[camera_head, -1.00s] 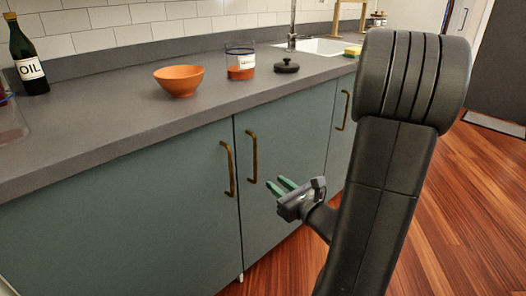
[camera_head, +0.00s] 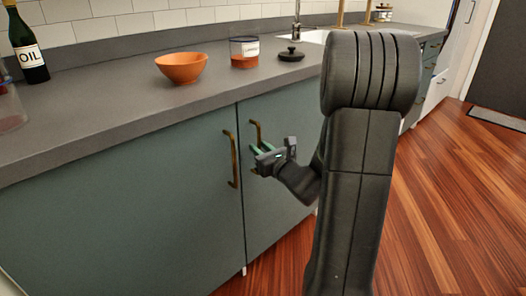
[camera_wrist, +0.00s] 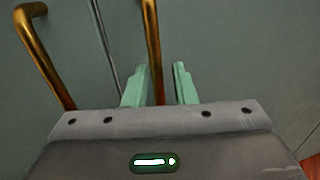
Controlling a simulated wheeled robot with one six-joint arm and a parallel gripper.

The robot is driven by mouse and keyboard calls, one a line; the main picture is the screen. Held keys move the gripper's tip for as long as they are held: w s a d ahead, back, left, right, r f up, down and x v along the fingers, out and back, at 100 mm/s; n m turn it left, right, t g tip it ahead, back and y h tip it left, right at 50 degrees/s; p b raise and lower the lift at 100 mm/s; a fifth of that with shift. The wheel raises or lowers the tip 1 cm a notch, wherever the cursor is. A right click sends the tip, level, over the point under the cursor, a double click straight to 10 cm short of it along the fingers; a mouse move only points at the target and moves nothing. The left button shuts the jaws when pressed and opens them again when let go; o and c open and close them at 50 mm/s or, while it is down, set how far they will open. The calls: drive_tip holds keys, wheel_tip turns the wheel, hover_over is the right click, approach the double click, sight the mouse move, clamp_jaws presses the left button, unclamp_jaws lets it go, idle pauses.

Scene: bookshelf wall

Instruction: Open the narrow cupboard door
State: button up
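The narrow cupboard door (camera_head: 285,215) is the grey-green front right of the seam, closed and partly hidden by my arm. Its upright brass handle (camera_head: 253,129) is near its left edge. In the wrist view the handle (camera_wrist: 152,45) runs down between the two green fingers of my gripper (camera_wrist: 160,80). My gripper (camera_head: 257,149) is open, with a gap left on the right side of the handle. In the head view the fingers are at the handle; the handle's lower part is hidden by them.
The wide door (camera_head: 120,210) on the left is closed, with its own brass handle (camera_head: 231,160) close by. The counter (camera_head: 120,105) above holds an orange bowl (camera_head: 181,68), a jar (camera_head: 244,52), a black lid (camera_head: 291,55) and an oil bottle (camera_head: 27,45). Wooden floor (camera_head: 450,190) is free at right.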

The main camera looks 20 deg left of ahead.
drive_tip(key=shift+w+a, duration=0.2)
drive_tip(key=shift+a, duration=0.15)
clamp_jaws()
